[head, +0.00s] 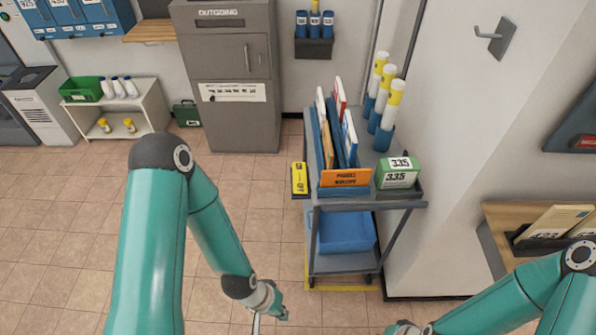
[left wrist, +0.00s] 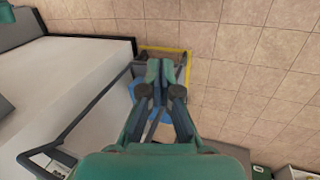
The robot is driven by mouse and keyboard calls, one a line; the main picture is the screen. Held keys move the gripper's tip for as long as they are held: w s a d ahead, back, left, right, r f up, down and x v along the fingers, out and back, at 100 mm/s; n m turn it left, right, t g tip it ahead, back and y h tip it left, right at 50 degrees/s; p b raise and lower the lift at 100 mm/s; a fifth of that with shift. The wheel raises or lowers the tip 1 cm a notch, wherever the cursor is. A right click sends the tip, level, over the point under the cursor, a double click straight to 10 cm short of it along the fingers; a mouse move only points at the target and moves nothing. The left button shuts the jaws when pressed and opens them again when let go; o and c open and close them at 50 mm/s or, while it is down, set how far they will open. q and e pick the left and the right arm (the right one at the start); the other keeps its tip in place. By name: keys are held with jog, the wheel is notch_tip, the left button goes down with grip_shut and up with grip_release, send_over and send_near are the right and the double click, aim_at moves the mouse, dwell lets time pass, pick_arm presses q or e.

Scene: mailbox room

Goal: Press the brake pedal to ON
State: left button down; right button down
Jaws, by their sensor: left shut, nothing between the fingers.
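A grey cart (head: 313,232) stands against the wall corner in the head view. A yellow plate with black lettering (head: 299,178), apparently the ON/OFF marking, sits at the left side of its upper deck. I cannot clearly make out the brake pedal itself. My left gripper (left wrist: 160,72) is shut and empty, its fingers together in the left wrist view over the cart's lower part; in the head view its wrist is low, left of the cart, near the bottom edge. Of my right gripper (head: 404,328), only a small part shows at the bottom edge, so its jaws cannot be judged.
The cart carries upright folders, a green box (head: 398,173) and yellow-capped tubes (head: 390,104), with a blue bin (head: 345,232) below. A yellow floor line (head: 340,288) runs by its base. A wall (head: 440,130) and wooden shelf (head: 500,222) stand right. Floor left is clear.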

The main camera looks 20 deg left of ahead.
pick_arm(q)
jog(key=w+a+r+t+y+b, duration=0.1)
jog(key=w+a+t+y+b, duration=0.3)
jog(key=w, duration=0.9)
jog(key=w+a+r+t+y+b, duration=0.15)
jog(key=w+a+t+b, duration=0.4)
jog(key=w, duration=0.65)
jog(key=w+d+r+n+t+y+b, duration=0.2)
jog(key=w+d+r+t+y+b, duration=0.2)
jog(key=w+b, duration=0.4)
jog(key=shift+r+t+b, duration=0.9)
jog(key=shift+t+b, duration=0.2)
jog(key=shift+t, duration=0.15)
jog(key=shift+w+y, duration=0.1)
jog(key=shift+y, duration=0.15)
jog(key=p, duration=0.2)
send_over(297, 175)
jog(key=s, duration=0.2)
jog(key=shift+w+d+f, duration=0.2)
jog(key=shift+w+d, duration=0.05)
jog(key=shift+d, duration=0.1)
jog(key=f, duration=0.1)
jog(key=w+f, duration=0.1)
jog(key=f, duration=0.1)
jog(key=shift+w+a+f, duration=0.2)
jog(key=shift+f, duration=0.3)
